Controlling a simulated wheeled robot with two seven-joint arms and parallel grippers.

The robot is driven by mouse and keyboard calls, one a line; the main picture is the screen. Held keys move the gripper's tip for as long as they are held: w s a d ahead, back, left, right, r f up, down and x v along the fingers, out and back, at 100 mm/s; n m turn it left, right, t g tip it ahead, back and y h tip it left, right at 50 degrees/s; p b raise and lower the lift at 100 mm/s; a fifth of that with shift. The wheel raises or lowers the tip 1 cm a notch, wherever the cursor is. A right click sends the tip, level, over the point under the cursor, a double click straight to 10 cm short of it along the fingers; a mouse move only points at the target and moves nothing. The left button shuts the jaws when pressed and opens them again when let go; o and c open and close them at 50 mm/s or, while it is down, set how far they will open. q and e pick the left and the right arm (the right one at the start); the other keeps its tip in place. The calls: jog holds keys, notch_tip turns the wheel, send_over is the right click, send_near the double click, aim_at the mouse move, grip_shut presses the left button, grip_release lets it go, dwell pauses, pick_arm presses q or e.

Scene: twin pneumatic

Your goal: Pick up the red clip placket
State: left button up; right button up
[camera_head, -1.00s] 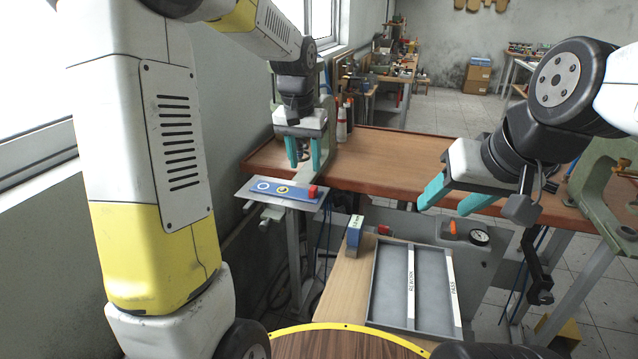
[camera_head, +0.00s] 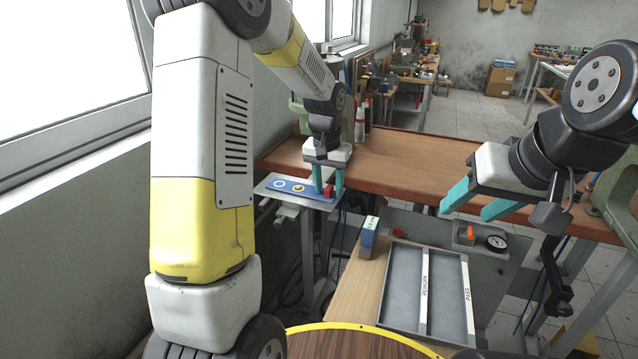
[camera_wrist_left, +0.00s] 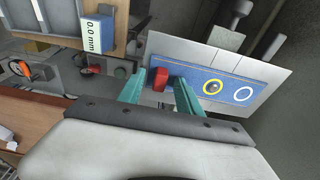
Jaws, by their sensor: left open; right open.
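The red clip placket (camera_wrist_left: 160,79) stands at one end of a blue strip (camera_wrist_left: 225,87) on a light metal plate (camera_wrist_left: 175,45). In the left wrist view it lies between the teal fingers of my left gripper (camera_wrist_left: 158,92), which are open on either side of it. In the head view the left gripper (camera_head: 329,181) is over the right end of the plate, and the red piece (camera_head: 328,189) is partly hidden behind a finger. I cannot tell whether the fingers touch it. My right gripper (camera_head: 474,203) is open and empty above the bench's front edge.
The blue strip also bears a white ring (camera_wrist_left: 243,93) and a yellow ring (camera_wrist_left: 213,87). A wooden bench (camera_head: 400,167) is behind the plate. A grey tray marked REWORK and PASS (camera_head: 400,290) and a blue block with a display (camera_head: 369,234) are in front.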

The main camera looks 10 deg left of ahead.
pick_arm(q)
jog(key=shift+c, duration=0.4)
grip_shut()
jog(key=shift+r, duration=0.1)
